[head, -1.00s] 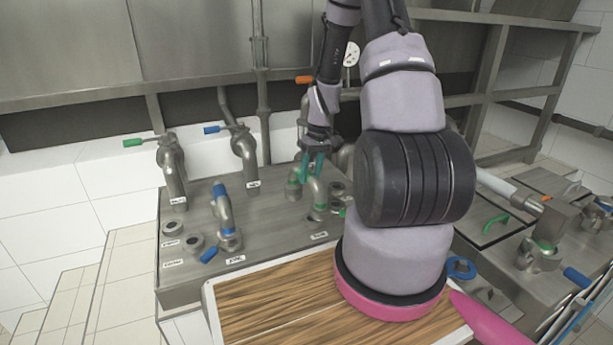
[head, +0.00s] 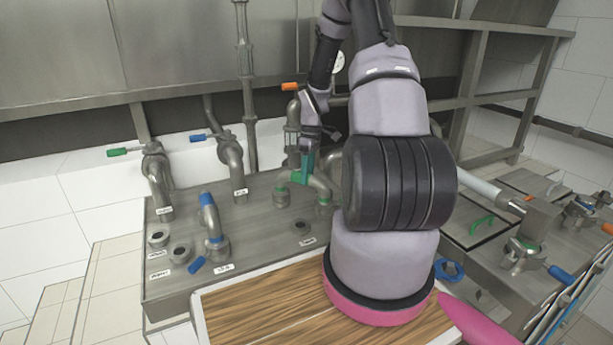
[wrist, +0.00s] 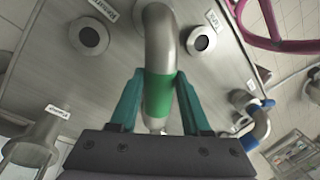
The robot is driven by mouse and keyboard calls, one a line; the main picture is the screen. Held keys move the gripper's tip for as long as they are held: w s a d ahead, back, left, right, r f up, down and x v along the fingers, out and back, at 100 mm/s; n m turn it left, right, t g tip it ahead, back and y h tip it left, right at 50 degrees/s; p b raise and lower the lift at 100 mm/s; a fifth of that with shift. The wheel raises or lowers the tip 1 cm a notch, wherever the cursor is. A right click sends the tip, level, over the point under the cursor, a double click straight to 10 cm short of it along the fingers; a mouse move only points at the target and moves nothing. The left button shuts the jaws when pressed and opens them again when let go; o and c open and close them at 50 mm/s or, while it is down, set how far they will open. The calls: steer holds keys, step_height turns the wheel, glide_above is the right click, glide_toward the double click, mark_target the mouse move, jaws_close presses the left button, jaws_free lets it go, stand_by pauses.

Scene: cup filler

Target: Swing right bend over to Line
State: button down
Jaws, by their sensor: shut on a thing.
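The right bend is a curved grey steel pipe (head: 320,185) with a green band, standing on the right of the steel panel. My gripper (head: 305,165) is shut on the green band, reaching down from above. In the wrist view the teal fingers (wrist: 158,100) lie on both sides of the bend (wrist: 160,45). Two dark round ports sit beside the bend there, a left port (wrist: 89,36) and a right port (wrist: 201,40), each near a label.
A blue-banded bend (head: 211,220) stands on the left of the panel (head: 255,235), near two open ports. Upright pipes with green, blue and orange handles stand behind. A wooden board (head: 265,310) lies in front. My own arm hides the panel's right side.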

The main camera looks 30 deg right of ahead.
steer(key=shift+c, duration=1.8)
jaws_free()
steer(key=shift+r, duration=0.1)
step_height(320, 180, up, 10)
steer(key=w+d, duration=0.1)
steer(key=shift+w+d+r, duration=0.2)
steer(key=shift+d, duration=0.15)
